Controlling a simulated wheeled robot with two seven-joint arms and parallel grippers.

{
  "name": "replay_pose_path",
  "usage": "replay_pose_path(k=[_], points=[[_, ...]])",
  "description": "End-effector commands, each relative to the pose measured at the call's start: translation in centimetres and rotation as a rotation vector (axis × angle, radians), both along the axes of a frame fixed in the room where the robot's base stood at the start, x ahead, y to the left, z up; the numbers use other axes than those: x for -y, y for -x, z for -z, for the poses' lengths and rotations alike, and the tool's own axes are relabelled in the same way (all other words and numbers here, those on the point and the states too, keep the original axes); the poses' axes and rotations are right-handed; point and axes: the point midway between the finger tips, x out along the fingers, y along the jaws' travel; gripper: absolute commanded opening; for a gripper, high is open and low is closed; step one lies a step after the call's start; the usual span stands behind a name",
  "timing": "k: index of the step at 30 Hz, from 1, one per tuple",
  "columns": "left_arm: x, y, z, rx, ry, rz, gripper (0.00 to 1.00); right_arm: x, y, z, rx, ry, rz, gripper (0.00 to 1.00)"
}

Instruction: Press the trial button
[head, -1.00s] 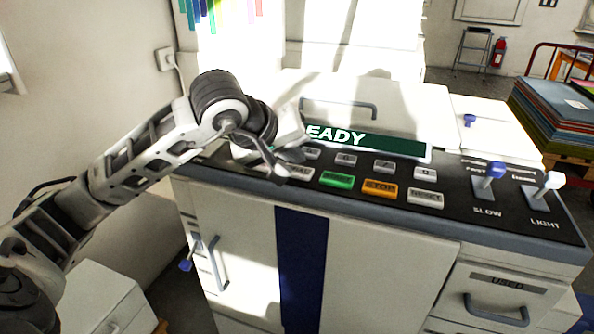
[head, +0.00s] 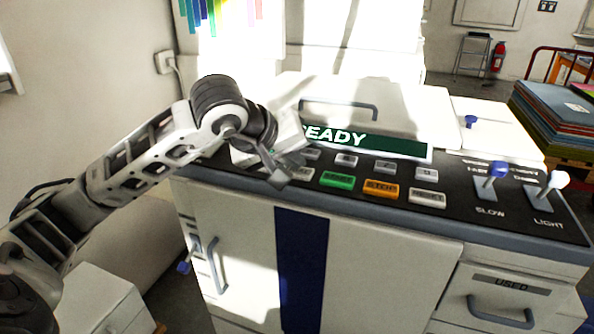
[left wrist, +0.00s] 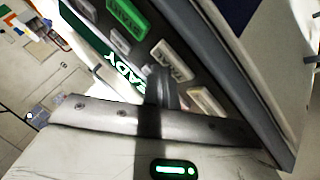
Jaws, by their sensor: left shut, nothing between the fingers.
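The light grey button (head: 301,173) just left of the green button (head: 337,180) is on the machine's dark control panel; its label is too small to read in the head view. In the left wrist view, a light button with blurred lettering (left wrist: 172,60) lies beside the green button (left wrist: 125,18), with another light button (left wrist: 207,102) beyond it. My left gripper (head: 281,177) is shut and empty, low over the panel's left end, beside the grey button. Whether it touches the panel I cannot tell. My right gripper is not in view.
The display (head: 370,141) reads "READY", partly hidden by my left arm in the head view. An orange button (head: 381,189), a reset button (head: 427,197) and two levers (head: 490,180) are further right. A smaller row of grey buttons is behind.

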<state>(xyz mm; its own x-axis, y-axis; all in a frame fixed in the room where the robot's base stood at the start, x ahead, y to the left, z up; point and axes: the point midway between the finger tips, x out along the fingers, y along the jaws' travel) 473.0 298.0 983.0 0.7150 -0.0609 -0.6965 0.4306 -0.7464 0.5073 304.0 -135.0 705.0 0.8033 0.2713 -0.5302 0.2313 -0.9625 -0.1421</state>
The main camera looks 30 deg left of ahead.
Motion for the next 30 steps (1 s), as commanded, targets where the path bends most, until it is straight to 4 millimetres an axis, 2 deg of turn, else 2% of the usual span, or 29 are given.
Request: replay_pose_path(k=[19, 30], points=[[0.0, 0.0, 0.4, -0.002, 0.0, 0.001, 0.0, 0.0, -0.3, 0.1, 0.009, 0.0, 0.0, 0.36], [0.0, 0.0, -1.3, -0.001, -0.001, 0.0, 0.0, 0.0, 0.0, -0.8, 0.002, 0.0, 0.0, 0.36]])
